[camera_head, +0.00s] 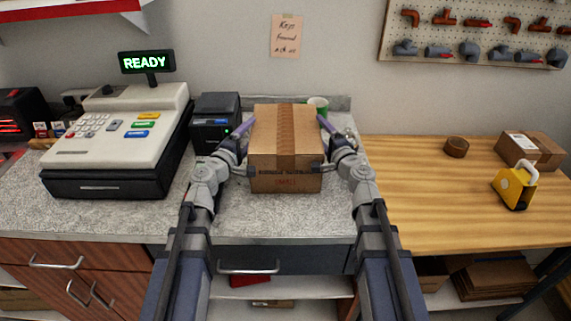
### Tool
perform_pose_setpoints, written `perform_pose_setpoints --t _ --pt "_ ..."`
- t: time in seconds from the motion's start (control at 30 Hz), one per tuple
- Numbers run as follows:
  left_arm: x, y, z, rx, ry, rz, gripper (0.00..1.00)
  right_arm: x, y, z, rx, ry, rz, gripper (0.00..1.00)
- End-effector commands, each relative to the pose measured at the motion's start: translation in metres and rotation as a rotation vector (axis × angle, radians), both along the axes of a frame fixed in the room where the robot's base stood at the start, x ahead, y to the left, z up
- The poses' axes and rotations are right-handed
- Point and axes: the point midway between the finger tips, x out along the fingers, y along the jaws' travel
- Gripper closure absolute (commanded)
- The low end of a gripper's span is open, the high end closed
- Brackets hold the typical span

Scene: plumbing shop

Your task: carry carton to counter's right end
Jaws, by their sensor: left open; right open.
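The carton (284,180) is a brown cardboard box with a tape strip along its top. It stands upright on the grey speckled counter (250,222), towards the counter's right end. My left gripper (246,171) is open at the carton's left side. My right gripper (323,168) is open at its right side. The fingertips are small here, and I cannot tell whether they touch the carton.
A cash register (120,135) and a black printer (215,112) stand left of the carton. A green cup (318,104) is behind it. The wooden bench (420,200) adjoins on the right, with a tape roll (456,147), a small box (532,150) and a yellow tape dispenser (514,187).

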Motion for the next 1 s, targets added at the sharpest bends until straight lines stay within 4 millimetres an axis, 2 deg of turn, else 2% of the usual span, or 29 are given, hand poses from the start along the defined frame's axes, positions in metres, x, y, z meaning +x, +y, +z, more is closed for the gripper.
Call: perform_pose_setpoints --t 0.2,0.4,0.67,0.77,1.0 --pt "-0.035 0.015 0.0 0.0 0.0 0.002 0.21 0.0 0.0 0.0 0.0 0.0 0.0 0.21" --pt "-0.056 0.024 0.0 0.0 0.0 0.001 0.21 0.0 0.0 0.0 0.0 0.0 0.0 0.21" --pt "-0.055 0.025 0.0 0.0 0.0 0.001 0.21 -0.006 -0.002 0.0 0.0 0.0 -0.001 0.21" --pt "-0.055 0.025 0.0 0.0 0.0 0.001 0.21 -0.015 -0.005 0.0 0.0 0.0 -0.001 0.21" --pt "-0.055 0.025 0.0 0.0 0.0 0.001 0.21 -0.051 -0.018 0.0 0.0 0.0 -0.002 0.21"
